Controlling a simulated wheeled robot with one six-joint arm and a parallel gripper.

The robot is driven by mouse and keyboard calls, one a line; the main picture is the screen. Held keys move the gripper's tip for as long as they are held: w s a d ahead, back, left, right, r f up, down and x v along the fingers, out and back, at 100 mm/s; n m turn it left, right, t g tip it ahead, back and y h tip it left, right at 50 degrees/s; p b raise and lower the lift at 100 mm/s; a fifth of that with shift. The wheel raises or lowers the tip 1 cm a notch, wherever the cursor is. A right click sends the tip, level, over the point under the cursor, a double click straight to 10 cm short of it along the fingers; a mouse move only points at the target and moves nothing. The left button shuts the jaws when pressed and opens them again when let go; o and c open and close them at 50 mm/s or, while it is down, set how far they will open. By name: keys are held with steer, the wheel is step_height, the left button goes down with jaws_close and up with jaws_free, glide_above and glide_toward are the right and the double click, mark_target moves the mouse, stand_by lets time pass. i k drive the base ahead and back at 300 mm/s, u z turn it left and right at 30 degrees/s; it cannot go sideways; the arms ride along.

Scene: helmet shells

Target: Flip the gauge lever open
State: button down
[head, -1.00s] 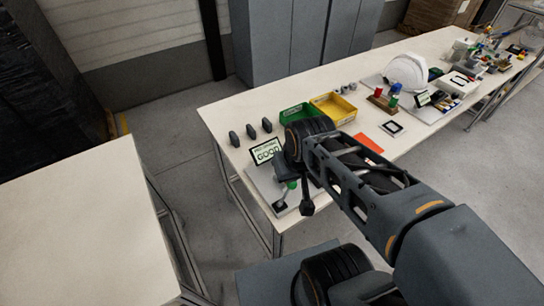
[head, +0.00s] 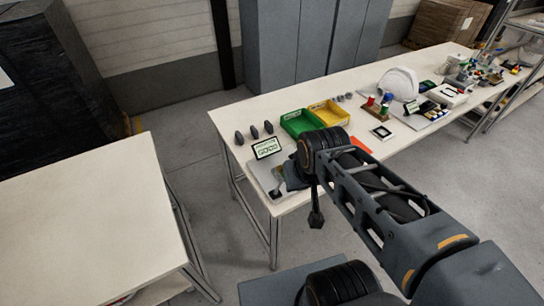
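The gauge is a light grey plate (head: 258,168) at the near left corner of the long table, with a small dark part (head: 275,193) on its front edge. A sign (head: 266,148) reading "GOOD" stands at its back edge. The lever's green knob does not show clearly; my dark wrist hides the right part of the plate. My arm reaches in from the lower right, with its end at the plate's right side. A dark part of my arm end hangs down past the table's front edge. The gripper's fingers cannot be made out, nor any contact with the lever.
Several dark oval pieces (head: 254,132) stand behind the sign. A green bin (head: 299,122) and a yellow bin (head: 329,113) are beyond my wrist. A white helmet shell (head: 400,83) is farther right. A bare table (head: 90,215) stands at the left, with a floor gap between.

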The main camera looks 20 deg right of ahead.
mark_target(277, 192)
steer(key=z, duration=0.1)
steer(key=k, duration=1.35)
steer(key=u, duration=0.6)
steer(key=i, duration=1.35)
steer(key=z, duration=0.8)
